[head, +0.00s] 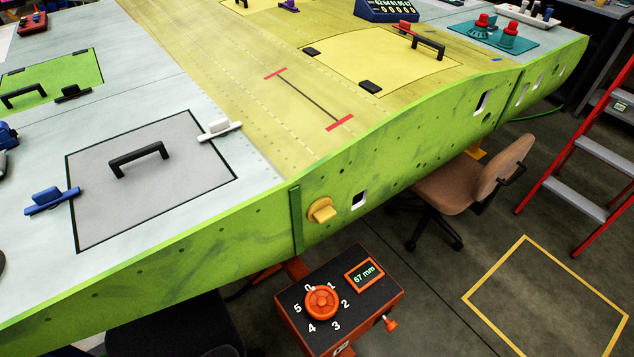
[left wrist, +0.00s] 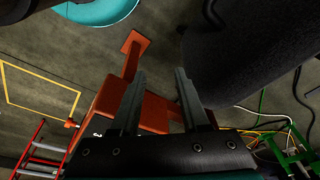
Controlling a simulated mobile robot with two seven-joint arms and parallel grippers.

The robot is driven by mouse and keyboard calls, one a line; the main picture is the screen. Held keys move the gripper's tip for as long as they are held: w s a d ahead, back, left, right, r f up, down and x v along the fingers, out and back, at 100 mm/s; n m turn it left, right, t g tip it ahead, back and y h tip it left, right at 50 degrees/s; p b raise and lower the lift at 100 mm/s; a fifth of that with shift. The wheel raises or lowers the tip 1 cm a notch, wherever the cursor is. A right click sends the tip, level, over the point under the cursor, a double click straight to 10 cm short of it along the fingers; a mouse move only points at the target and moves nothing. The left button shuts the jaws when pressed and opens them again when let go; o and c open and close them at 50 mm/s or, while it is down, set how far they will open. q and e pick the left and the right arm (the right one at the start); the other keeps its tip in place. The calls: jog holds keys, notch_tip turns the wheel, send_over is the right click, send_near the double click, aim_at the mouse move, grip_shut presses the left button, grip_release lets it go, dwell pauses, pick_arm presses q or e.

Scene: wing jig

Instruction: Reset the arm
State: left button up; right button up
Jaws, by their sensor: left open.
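My left gripper (left wrist: 160,72) shows in the left wrist view with its two dark fingers apart and nothing between them. Beyond and partly behind the fingers is the orange stand (left wrist: 132,55) of the control box. In the head view neither gripper shows. The control box (head: 385,290) stands below the wing's edge, with a red dial (head: 322,302) ringed by numbers and a display (head: 364,275) reading 67 mm. My right gripper is in neither view.
The green wing (head: 400,165) fills the upper head view, with a grey panel (head: 110,215) and black handle (head: 138,159) on it. A brown chair (head: 450,188) and red ladder (head: 560,160) stand right. Floor inside the yellow outline (head: 495,268) is clear. Cables (left wrist: 262,125) lie right in the wrist view.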

pick_arm(q)
jog(key=s+a+f+b, duration=0.1)
jog(key=s+f+b, duration=0.2)
jog(key=s+f, duration=0.4)
jog(key=s+a+f+g+b, duration=0.1)
jog(key=s+f+b, duration=0.3)
jog(key=s+f, duration=0.4)
notch_tip(320, 180, down, 6)
jog(key=shift+a+r, duration=0.1)
jog(key=shift+a, duration=0.2)
